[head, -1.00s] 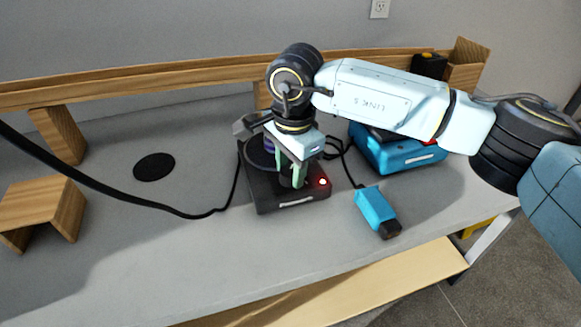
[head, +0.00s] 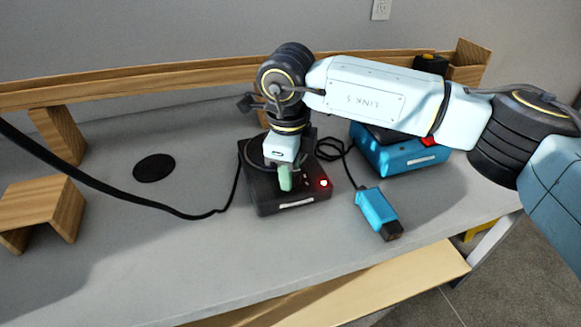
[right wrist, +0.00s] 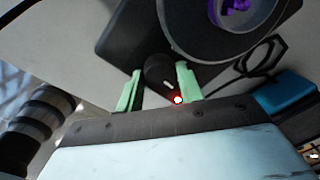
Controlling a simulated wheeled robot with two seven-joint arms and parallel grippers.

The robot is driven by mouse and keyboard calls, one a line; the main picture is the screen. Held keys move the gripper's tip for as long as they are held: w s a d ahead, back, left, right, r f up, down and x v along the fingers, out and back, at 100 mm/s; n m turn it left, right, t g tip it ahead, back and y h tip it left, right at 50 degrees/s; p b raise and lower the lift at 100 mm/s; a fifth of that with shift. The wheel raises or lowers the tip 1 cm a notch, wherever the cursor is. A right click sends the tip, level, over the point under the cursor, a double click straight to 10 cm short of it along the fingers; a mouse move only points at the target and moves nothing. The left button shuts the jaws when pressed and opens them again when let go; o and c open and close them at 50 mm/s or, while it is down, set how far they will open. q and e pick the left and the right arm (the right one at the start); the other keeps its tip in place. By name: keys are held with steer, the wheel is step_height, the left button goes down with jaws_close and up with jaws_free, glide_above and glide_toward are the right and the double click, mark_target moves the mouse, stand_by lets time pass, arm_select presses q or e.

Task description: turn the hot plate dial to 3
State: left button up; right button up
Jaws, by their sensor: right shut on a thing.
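The black hot plate (head: 262,195) sits on the grey bench with a red light (head: 323,183) lit at its front right corner. Its round plate also shows in the right wrist view (right wrist: 190,40). My right gripper (head: 285,180) points down at the front of the hot plate. In the right wrist view its green fingers (right wrist: 159,85) stand on either side of the black dial (right wrist: 158,70), shut on it. A pale pointer mark shows on the dial. The number it points to cannot be read. In the head view the gripper hides the dial. My left gripper is not in view.
A purple thing (right wrist: 234,8) is on the round plate. A blue device with a black end (head: 377,212) lies right of the hot plate, and a larger blue machine (head: 400,152) stands behind it. Black cables run nearby. A black disc (head: 154,168) lies left on clear bench.

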steer(key=m, duration=0.2)
steer(key=shift+m, duration=0.4)
steer(key=shift+r+m, duration=0.1)
steer(key=shift+m, duration=1.4)
steer(key=o, duration=1)
